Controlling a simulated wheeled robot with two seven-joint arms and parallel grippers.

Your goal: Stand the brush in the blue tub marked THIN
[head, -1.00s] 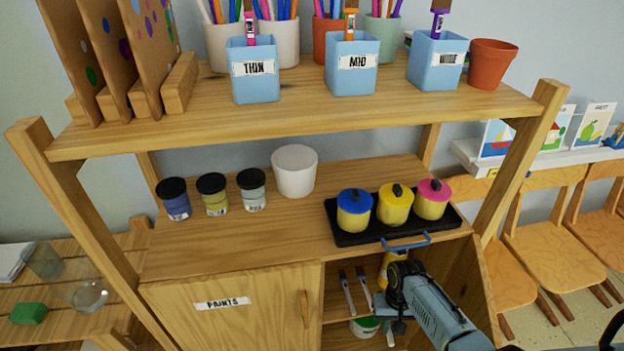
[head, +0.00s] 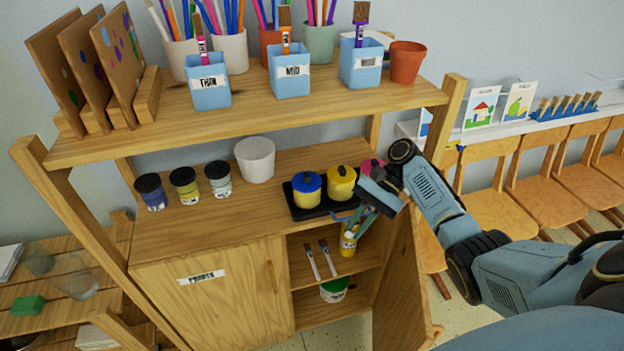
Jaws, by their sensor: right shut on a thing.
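The blue tub marked THIN (head: 209,92) stands on the top shelf at the left, with a pink-handled brush (head: 201,48) upright in it. My right gripper (head: 366,215) is in front of the cabinet's open side, well below and right of that tub. It is shut on a thin thing that seems to be a brush, mostly hidden by the gripper. Two more brushes (head: 312,263) (head: 327,258) lie on the inner shelf. The blue tubs marked MID (head: 290,83) and a third, hard-to-read label (head: 361,75) each hold a brush. My left gripper is out of view.
A black tray (head: 297,208) with blue, yellow and pink lidded pots lies beside my right gripper. A white cup (head: 255,160) and several paint jars (head: 185,186) stand left of it. The open cabinet door (head: 405,290) is below my right arm. A terracotta pot (head: 407,62) ends the tub row.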

